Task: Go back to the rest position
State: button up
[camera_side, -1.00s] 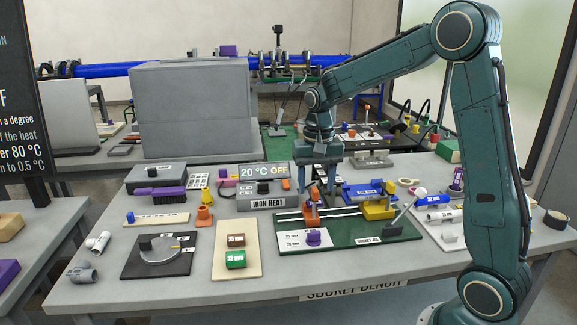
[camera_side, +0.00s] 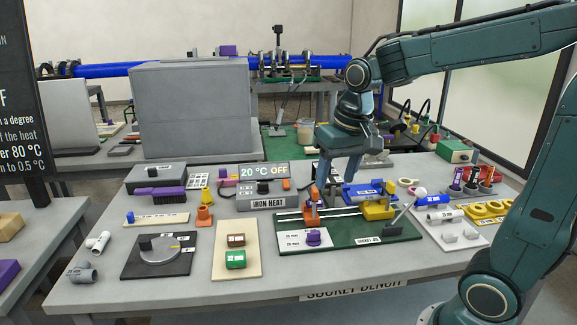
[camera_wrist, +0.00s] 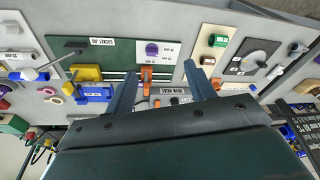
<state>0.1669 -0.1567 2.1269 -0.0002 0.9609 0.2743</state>
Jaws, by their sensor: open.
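My gripper (camera_side: 338,178) is above the back of the socket jig (camera_side: 385,230), beside the orange clamp (camera_side: 313,208). In the wrist view its two fingers (camera_wrist: 160,73) are spread apart with nothing between them. The orange clamp (camera_wrist: 146,78) shows beyond the gap between the fingers, at the jig's rail. Whether the fingers touch anything cannot be told.
The jig also carries a blue piece (camera_side: 365,192), a yellow block (camera_side: 379,209) and a lever (camera_side: 402,215). The iron heat box (camera_side: 263,199) stands left of my gripper, its display reading "20 °C OFF". A purple piece (camera_side: 314,237) sits at the jig's front.

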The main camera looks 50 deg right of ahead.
jog(key=s+a+n+t, duration=0.3)
jog(key=s+a+n, duration=0.2)
jog(key=s, duration=0.8)
jog(key=shift+r, duration=0.4)
